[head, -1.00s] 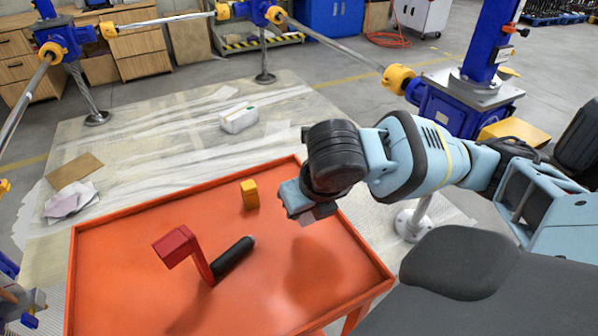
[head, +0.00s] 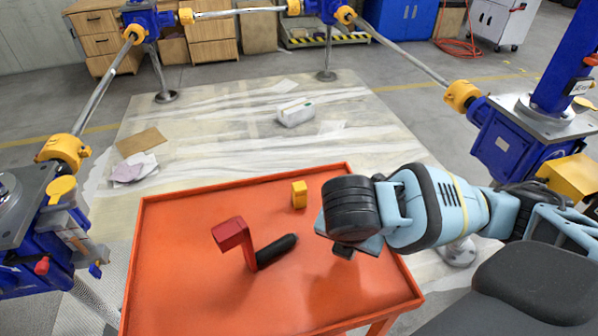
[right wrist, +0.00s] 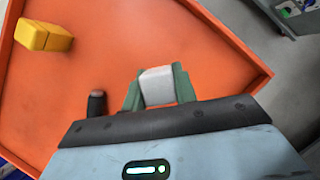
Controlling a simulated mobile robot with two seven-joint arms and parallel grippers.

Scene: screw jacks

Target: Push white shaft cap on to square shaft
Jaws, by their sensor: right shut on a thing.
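My right gripper (head: 345,250) is over the right part of the orange tray table, pointing down. In the right wrist view its green fingers (right wrist: 158,92) are shut on a white block, the white shaft cap (right wrist: 157,82), with the tray surface behind it. The cap is hidden by the gripper and arm in the head view. A blue screw jack (head: 40,235) with yellow couplings stands at the left edge; I cannot tell a square shaft on it. My left gripper is not in view.
The orange tray (head: 190,300) holds a yellow block (head: 299,194) and a red crank (head: 233,236) with a black handle (head: 277,250). Another blue jack (head: 505,135) stands at right. A white box (head: 296,112) lies on the floor sheet behind the tray.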

